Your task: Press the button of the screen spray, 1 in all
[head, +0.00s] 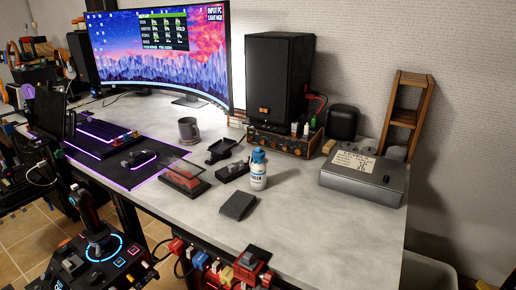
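The screen spray (258,172) is a small white bottle with a blue label and a blue top. It stands upright on the grey desk (320,222), right of the middle of the head view. The button at its top is too small to make out clearly. Neither of my grippers shows in the head view, and nothing is touching the bottle.
Beside the bottle lie a dark flat pad (238,205), a black block (232,171) and a red-based clear case (184,176). The desk's front right is clear.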

